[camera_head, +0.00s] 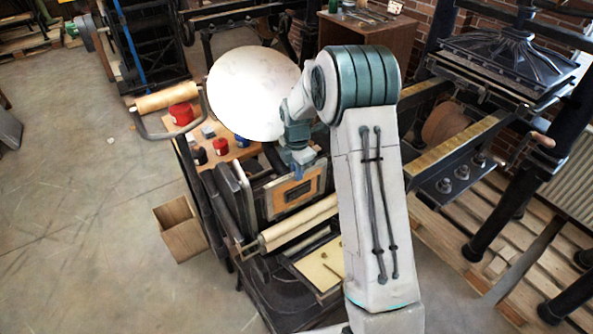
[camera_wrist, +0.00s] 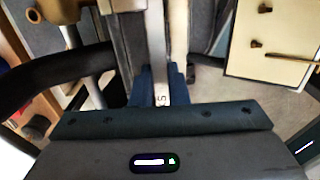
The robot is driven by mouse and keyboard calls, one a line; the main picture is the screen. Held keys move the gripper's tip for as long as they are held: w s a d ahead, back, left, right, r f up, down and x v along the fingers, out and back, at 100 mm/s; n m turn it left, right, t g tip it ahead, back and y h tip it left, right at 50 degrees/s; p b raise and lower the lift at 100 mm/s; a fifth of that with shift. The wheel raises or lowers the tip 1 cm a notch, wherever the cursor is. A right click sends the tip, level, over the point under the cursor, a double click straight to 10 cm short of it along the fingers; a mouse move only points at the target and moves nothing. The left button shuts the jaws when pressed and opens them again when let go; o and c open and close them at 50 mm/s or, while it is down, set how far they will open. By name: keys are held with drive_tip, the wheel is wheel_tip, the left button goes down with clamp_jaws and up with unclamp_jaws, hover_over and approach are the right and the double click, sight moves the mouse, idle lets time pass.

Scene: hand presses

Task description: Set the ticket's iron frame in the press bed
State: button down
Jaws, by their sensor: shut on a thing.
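The iron frame (camera_head: 322,182) is a grey rim around orange-brown wood with a dark block in its middle. It stands close to upright in the press, against or just in front of the dark press bed (camera_head: 268,203); I cannot tell whether it is seated. My gripper (camera_head: 298,173) is shut on its upper edge, with blue fingers. In the wrist view my gripper (camera_wrist: 160,88) pinches a pale metal bar of the frame (camera_wrist: 157,45) marked "5". The frame's lower edge and its contact with the bed are unclear.
The press has a large pale ink disc (camera_head: 253,92), a cream roller (camera_head: 300,224) and a cream board with pins (camera_head: 322,268), also in the wrist view (camera_wrist: 285,45). Red tins (camera_head: 181,113) stand at left. My arm hides the press's right side.

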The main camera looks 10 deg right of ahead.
drive_tip(key=shift+f, duration=0.15)
drive_tip(key=c, duration=1.3)
unclamp_jaws()
drive_tip(key=shift+o, duration=0.3)
drive_tip(key=shift+r, duration=0.2)
drive_tip(key=shift+r+p, duration=1.3)
drive_tip(key=shift+r, duration=0.8)
drive_tip(key=s+d+r+p, duration=0.1)
drive_tip(key=s+d+r, duration=0.2)
drive_tip(key=s, duration=0.4)
drive_tip(key=shift+s+r, duration=0.2)
drive_tip(key=shift+r, duration=0.3)
